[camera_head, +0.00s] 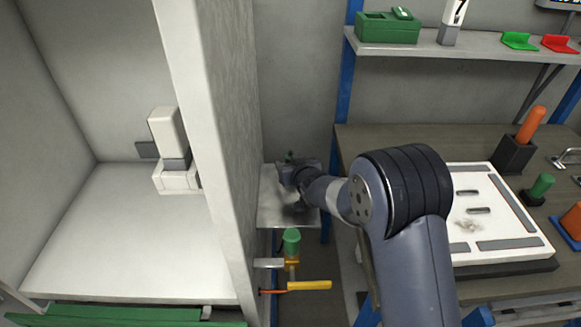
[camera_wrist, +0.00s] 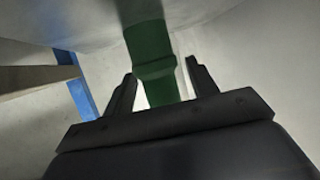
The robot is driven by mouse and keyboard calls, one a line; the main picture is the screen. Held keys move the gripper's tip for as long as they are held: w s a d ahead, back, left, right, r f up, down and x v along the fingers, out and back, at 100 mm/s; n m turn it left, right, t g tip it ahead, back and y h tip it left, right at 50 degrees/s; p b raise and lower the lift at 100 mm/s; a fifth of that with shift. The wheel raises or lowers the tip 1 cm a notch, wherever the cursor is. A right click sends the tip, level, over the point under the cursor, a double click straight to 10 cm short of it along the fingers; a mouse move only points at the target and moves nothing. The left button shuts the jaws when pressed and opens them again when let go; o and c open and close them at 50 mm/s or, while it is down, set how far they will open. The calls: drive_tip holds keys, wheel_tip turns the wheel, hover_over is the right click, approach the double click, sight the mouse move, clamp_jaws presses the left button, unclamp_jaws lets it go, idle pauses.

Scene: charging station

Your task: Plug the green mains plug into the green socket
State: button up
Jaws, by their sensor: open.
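My gripper (camera_head: 290,174) is stretched out over a small metal shelf beside the pale cabinet wall. In the wrist view its two dark fingers (camera_wrist: 160,85) are open, one on each side of a green, roughly cylindrical part with a thicker collar (camera_wrist: 153,62). This part looks like the green plug, but I cannot tell for sure. Light gaps show between it and the fingers. Its far end runs up to a grey surface at the top. In the head view only a small green bit (camera_head: 289,156) shows above the gripper. I cannot make out the green socket.
The small metal shelf (camera_head: 272,214) lies under the gripper. Below it are a green-topped valve (camera_head: 291,242) and a yellow handle (camera_head: 309,286). The cabinet wall (camera_head: 205,130) stands close on the left. A workbench (camera_head: 400,141) with a white panel (camera_head: 490,250) is on the right.

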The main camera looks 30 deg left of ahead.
drive_tip(key=shift+c, duration=0.5)
drive_tip(key=c, duration=1)
